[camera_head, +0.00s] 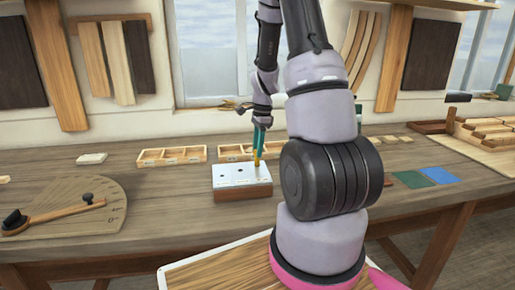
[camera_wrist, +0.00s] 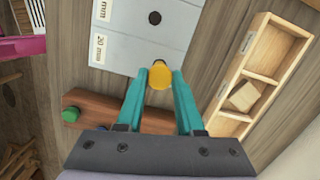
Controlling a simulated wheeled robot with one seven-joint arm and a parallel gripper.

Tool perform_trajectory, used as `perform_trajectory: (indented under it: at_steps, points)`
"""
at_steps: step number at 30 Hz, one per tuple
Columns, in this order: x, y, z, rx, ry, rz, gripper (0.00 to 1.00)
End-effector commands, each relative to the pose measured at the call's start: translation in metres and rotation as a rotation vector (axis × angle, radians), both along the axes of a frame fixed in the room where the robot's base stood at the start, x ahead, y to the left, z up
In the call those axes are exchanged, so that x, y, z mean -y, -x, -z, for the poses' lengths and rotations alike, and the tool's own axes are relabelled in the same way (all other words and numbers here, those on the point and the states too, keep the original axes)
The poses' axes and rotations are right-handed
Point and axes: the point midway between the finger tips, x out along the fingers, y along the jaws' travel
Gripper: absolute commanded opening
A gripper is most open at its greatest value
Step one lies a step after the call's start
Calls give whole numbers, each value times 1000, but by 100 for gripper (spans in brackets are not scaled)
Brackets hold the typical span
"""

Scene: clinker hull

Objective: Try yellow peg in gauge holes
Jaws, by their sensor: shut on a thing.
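My gripper (camera_head: 259,140) points down over the right part of the gauge block (camera_head: 232,178), a wooden block with a pale, holed top. Its teal fingers are shut on the yellow peg (camera_head: 256,160). In the wrist view the yellow peg (camera_wrist: 159,77) sits between the fingertips (camera_wrist: 160,84). The pale gauge plate (camera_wrist: 125,42) lies below it, with labels, one reading 20 mm, and an open dark hole (camera_wrist: 154,18). A dark edge shows right beside the peg, perhaps a hole's rim. I cannot tell whether the peg is in a hole or above it.
A compartmented wooden tray (camera_head: 171,156) stands behind the block; another tray (camera_wrist: 219,125) is close to my fingers in the wrist view. A brown wooden bar (camera_wrist: 99,107) with green and blue round ends lies near too. A protractor board (camera_head: 75,215) lies left.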

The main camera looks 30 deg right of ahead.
Motion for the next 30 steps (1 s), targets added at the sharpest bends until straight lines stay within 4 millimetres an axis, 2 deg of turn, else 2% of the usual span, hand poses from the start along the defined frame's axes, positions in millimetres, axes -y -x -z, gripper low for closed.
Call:
perform_trajectory:
  at_steps: [30]
  points:
    - [0,0,22,-1,0,0,0]
